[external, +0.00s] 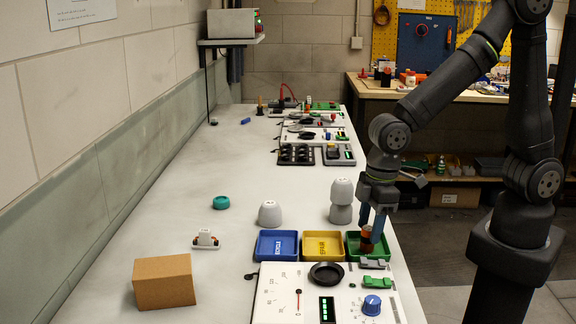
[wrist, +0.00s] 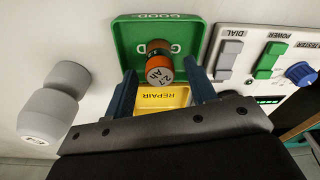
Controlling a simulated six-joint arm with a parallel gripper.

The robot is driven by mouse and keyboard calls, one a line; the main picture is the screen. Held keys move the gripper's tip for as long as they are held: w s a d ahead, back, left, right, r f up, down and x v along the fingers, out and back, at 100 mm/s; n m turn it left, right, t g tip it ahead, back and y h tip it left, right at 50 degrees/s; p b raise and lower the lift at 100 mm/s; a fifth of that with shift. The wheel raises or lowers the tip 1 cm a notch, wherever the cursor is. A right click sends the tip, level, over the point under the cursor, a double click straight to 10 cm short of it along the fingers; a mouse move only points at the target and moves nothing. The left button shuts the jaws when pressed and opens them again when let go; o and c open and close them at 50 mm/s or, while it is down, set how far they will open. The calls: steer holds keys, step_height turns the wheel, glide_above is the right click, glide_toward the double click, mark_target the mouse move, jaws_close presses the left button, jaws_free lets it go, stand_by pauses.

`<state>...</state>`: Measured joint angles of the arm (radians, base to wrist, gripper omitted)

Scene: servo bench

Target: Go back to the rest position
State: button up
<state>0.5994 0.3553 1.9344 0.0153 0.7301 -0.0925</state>
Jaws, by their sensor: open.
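My gripper (external: 372,222) is open above the green tray (external: 353,246) at the right of the tray row. In the wrist view, my gripper's two blue fingers (wrist: 163,88) stand apart, with gaps on either side of an orange-and-dark cylinder (wrist: 160,68). The cylinder has a grey labelled top and stands in the green tray marked GOOD (wrist: 127,42). The external view shows the same cylinder (external: 365,240) just below the fingers, partly hidden by them.
A yellow REPAIR tray (external: 323,258) and a blue tray (external: 276,258) stand left of the green one. Stacked grey-white cups (external: 341,213) stand close behind. A tester panel (external: 278,306) lies in front. A cardboard box (external: 164,282) sits front left. The bench's middle left is mostly clear.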

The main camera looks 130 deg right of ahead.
steer(key=r, duration=0.5)
steer(key=s+r, duration=0.1)
steer(key=r, duration=0.2)
steer(key=shift+a+r, duration=0.3)
steer(key=f, duration=0.4)
steer(key=w+f, duration=0.1)
steer(key=f, duration=0.7)
steer(key=shift+w+d+f, duration=0.15)
steer(key=shift+d, duration=0.2)
steer(key=r, duration=0.5)
steer(key=shift+d+r, duration=0.1)
steer(key=shift+d, duration=0.1)
steer(key=s+d+r, duration=0.5)
steer(key=s+r, duration=0.5)
steer(key=r, duration=0.1)
steer(key=s+d+m, duration=0.2)
steer(key=d, duration=0.8)
steer(key=s+d+r+m, duration=0.1)
steer(key=s+d+m, duration=0.2)
steer(key=d, duration=0.7)
steer(key=s+d+m, duration=0.2)
steer(key=d+m, duration=0.1)
steer(key=d, duration=0.7)
steer(key=shift+s+d+r+g+h, duration=0.15)
steer(key=shift+s+r+g+h, duration=0.1)
steer(key=shift+s+g+h, duration=0.15)
steer(key=shift+w, duration=0.1)
